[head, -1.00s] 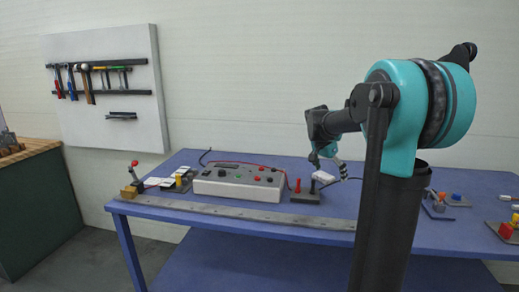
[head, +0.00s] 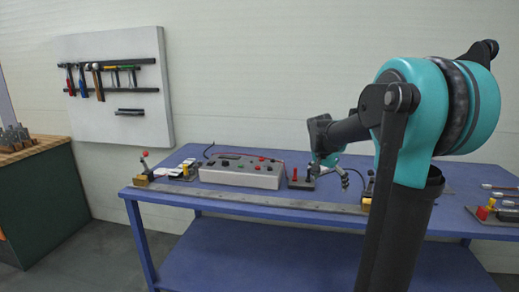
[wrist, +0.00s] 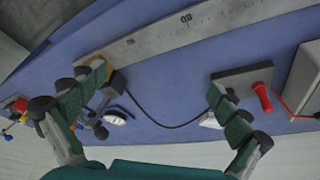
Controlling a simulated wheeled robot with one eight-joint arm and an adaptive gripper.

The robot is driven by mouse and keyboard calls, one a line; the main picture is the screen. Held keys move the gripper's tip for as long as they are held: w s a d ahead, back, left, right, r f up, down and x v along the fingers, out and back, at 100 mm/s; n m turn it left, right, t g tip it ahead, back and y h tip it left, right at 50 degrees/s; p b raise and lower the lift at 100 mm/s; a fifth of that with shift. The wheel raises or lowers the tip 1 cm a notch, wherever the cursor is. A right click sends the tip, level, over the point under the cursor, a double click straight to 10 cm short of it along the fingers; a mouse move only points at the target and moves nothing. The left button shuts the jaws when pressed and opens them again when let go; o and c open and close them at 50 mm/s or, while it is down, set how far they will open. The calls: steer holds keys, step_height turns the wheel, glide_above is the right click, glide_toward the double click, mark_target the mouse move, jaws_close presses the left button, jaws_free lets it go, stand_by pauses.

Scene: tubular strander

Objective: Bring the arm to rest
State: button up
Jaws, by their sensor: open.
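My gripper (head: 332,170) hangs over the right half of the blue table at the end of my bent arm. In the wrist view my gripper (wrist: 157,85) has its two green-padded fingers spread wide, with no object held between them. Blue tabletop and a thin black cable (wrist: 155,122) show in the gap. A small white piece (wrist: 209,121) lies by the right finger, partly hidden by it. Another white piece (wrist: 116,116) lies near the left finger.
A long scaled metal rail (head: 250,200) runs along the table's front. A grey control box (head: 240,172) and a dark block with a red lever (wrist: 262,95) stand behind it. Small coloured parts (head: 487,211) lie at the right. A hammer board (head: 110,85) hangs on the wall.

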steer(key=s+a+f+n+y, duration=0.1)
steer(key=s+a+f+n, duration=0.2)
steer(key=s+f, duration=0.5)
steer(key=s+a+f+n+t+y, duration=0.1)
steer(key=s+f+n, duration=0.5)
steer(key=s, duration=1.1)
step_height(320, 180, down, 3)
steer(key=a+y, duration=0.1)
steer(key=a, duration=0.1)
steer(key=shift+a+t, duration=0.3)
steer(key=shift+a, duration=0.1)
steer(key=shift+s, duration=0.1)
